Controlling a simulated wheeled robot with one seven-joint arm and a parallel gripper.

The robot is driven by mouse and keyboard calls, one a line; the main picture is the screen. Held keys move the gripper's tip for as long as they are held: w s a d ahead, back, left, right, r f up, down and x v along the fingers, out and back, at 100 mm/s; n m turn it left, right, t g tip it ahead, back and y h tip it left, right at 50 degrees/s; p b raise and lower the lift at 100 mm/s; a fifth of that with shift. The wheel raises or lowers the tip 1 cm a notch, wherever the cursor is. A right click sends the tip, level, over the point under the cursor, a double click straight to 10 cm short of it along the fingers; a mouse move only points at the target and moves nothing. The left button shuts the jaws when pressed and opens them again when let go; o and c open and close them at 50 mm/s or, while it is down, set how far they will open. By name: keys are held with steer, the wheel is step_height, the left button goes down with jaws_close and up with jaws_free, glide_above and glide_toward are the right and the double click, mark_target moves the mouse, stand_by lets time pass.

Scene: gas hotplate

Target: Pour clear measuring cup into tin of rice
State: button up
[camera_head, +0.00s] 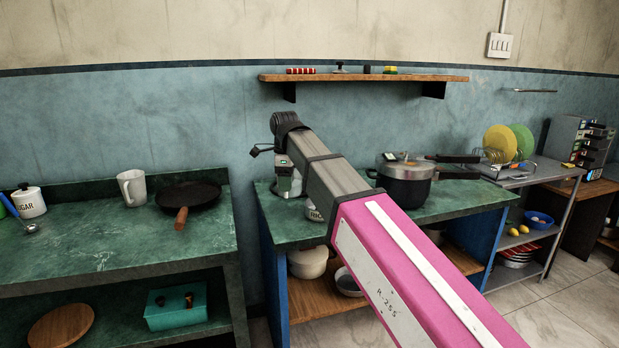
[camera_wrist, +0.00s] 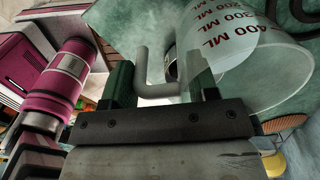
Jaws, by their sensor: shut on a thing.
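The clear measuring cup (camera_wrist: 228,50), with dark red ML marks, fills the upper right of the wrist view. My gripper (camera_wrist: 160,82) is shut on its handle (camera_wrist: 148,72), which passes between the two fingers. I cannot tell what is in the cup or how far it is tilted. The tin of rice (camera_head: 315,214) stands on the middle green counter in the head view. My arm hides most of it, and only part of its lettering shows. My gripper is over this counter's left part, largely hidden by my arm in the head view.
A lidded pot (camera_head: 405,181) stands right of my arm on the same counter. A wall shelf (camera_head: 365,77) hangs above. The left counter (camera_head: 95,238) holds a mug (camera_head: 131,187), a frying pan (camera_head: 190,196) and a sugar tin (camera_head: 29,202). A gap separates the two counters.

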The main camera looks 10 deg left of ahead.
steer(key=d+f+y, duration=0.1)
steer(key=y, duration=0.2)
steer(key=d+f+y, duration=0.1)
steer(key=y, duration=0.2)
steer(key=d+f+g+y, duration=0.1)
steer(key=y, duration=0.3)
steer(key=shift+s+d+f, duration=0.15)
steer(key=shift+d+f, duration=0.05)
steer(key=shift+f, duration=0.1)
stand_by(0.4)
steer(key=shift+y, duration=0.3)
steer(key=shift+d+y, duration=0.3)
steer(key=shift+y, duration=1.1)
steer(key=shift+r, duration=0.1)
steer(key=shift+d, duration=0.1)
